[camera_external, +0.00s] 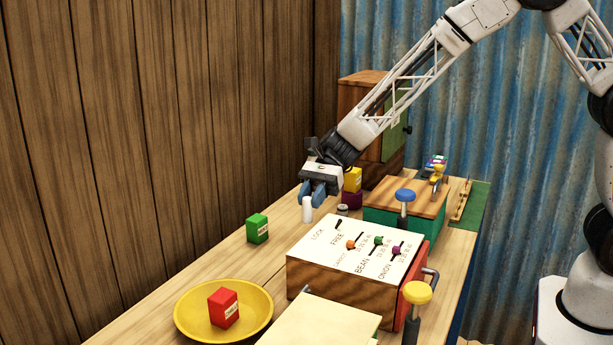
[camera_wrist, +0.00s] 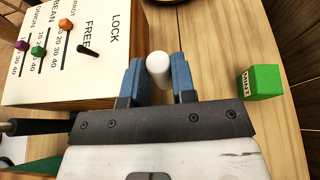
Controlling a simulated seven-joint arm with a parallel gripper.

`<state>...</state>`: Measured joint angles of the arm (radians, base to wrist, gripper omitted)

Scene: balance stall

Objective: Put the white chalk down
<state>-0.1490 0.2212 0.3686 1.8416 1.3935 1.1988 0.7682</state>
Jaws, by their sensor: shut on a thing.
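The white chalk (camera_wrist: 158,70) is a short white cylinder between the blue fingers of my gripper (camera_wrist: 157,82) in the wrist view. In the external view the chalk (camera_external: 307,209) hangs below the fingertips, roughly upright, over the wooden table. My gripper (camera_external: 318,192) is shut on it. Whether the chalk's lower end touches the table I cannot tell.
A box with LOCK/FREE and coloured sliders (camera_external: 358,247) stands close by. A green block (camera_external: 257,229) lies to the left. A yellow dish (camera_external: 187,318) holds a red block (camera_external: 223,308). Yellow (camera_external: 352,180) and purple (camera_external: 352,200) blocks are behind. Bare table (camera_external: 262,263) lies between.

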